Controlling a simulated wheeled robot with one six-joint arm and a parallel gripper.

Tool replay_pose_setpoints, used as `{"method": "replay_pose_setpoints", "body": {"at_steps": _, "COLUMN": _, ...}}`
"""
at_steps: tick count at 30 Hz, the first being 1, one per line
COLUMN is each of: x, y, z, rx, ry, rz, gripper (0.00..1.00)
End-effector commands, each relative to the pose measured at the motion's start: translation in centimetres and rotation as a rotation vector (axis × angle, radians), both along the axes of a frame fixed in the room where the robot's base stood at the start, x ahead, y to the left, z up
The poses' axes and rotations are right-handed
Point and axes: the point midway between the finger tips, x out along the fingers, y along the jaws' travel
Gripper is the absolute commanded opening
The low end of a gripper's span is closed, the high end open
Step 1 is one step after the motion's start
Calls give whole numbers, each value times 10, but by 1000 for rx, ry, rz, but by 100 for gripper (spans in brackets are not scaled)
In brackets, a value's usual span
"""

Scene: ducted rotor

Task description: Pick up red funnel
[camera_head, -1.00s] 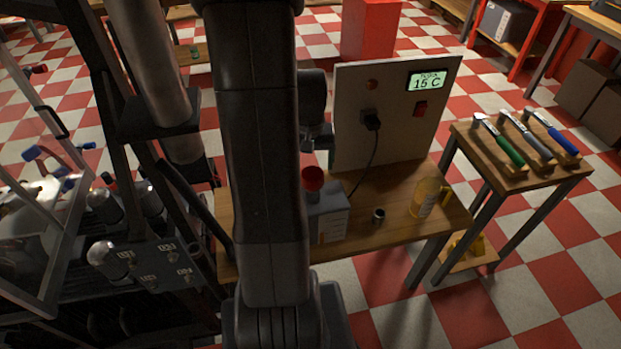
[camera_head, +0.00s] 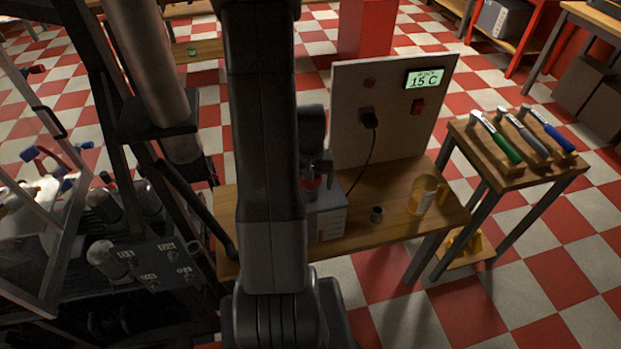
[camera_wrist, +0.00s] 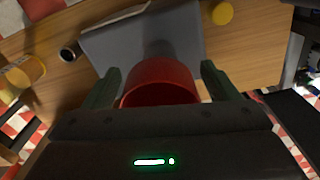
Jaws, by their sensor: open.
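The red funnel (camera_wrist: 160,82) stands on top of a grey box (camera_wrist: 130,45) on the wooden bench. In the wrist view its wide red mouth lies between the two fingers of my gripper (camera_wrist: 160,85). The fingers are open, one on each side, with a gap to the funnel visible. In the head view the funnel (camera_head: 312,183) shows only in part, with my gripper (camera_head: 318,172) over it and my arm beside it. The funnel's lower part is hidden.
On the bench (camera_head: 385,195) stand a small dark cup (camera_head: 376,214) and a yellowish transparent jug (camera_head: 424,195). A panel (camera_head: 390,110) with a display and a cable rises behind. A side table (camera_head: 500,178) with several hammers stands at the right.

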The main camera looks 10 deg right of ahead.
Motion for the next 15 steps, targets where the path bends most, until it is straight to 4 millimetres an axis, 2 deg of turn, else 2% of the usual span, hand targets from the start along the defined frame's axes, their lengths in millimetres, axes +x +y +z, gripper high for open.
{"method": "replay_pose_setpoints", "body": {"at_steps": 2, "x": 0, "y": 0, "z": 0, "rx": 0, "ry": 0, "rz": 0, "gripper": 79}}
{"method": "replay_pose_setpoints", "body": {"at_steps": 9, "x": 0, "y": 0, "z": 0, "rx": 0, "ry": 0, "rz": 0, "gripper": 33}}
{"method": "replay_pose_setpoints", "body": {"at_steps": 15, "x": 0, "y": 0, "z": 1, "rx": 0, "ry": 0, "rz": 0, "gripper": 32}}
